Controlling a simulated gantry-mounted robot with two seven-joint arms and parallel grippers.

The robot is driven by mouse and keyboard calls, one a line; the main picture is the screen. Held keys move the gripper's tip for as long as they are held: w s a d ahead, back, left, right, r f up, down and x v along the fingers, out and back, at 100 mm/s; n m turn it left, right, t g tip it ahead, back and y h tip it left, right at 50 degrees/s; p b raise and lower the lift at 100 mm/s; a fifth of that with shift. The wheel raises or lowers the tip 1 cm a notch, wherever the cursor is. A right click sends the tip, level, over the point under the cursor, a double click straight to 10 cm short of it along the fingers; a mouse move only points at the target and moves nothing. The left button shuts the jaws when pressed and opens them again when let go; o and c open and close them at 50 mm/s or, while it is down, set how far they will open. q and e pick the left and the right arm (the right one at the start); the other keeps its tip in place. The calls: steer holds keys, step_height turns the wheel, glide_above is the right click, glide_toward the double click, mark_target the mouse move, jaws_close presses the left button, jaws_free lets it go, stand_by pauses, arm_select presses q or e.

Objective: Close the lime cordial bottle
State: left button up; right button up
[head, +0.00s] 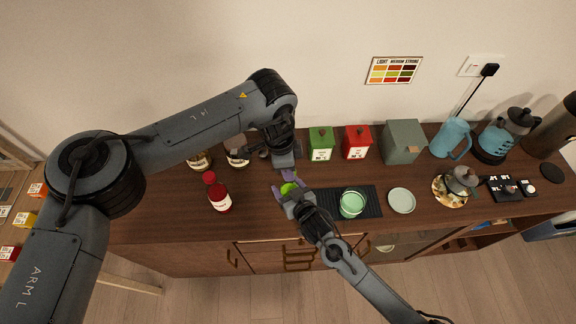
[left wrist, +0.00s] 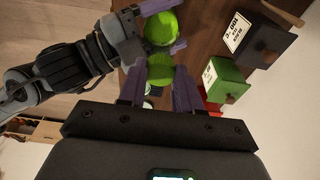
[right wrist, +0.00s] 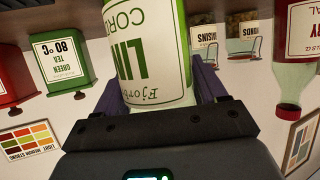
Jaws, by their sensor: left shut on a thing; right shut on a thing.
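The lime cordial bottle (right wrist: 145,55) is pale green with a white label and stands roughly upright in the right wrist view. My right gripper (head: 287,190) is shut on it, a finger on each side. My left gripper (head: 287,176) is shut on a round green cap (left wrist: 160,72), seen between its purple fingers in the left wrist view. The bottle (left wrist: 161,28) shows just beyond the cap in that view. I cannot tell whether cap and bottle touch. In the head view the grippers hide most of both.
A red bottle (head: 219,194) stands left of the grippers. Green (head: 320,144) and red (head: 357,142) canisters and a grey-green box (head: 403,142) line the wall. A green cup (head: 352,204) stands on a dark mat (head: 374,198), with a pale saucer (head: 402,200) to its right.

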arm_select(q)
steer(key=shift+f, duration=0.55)
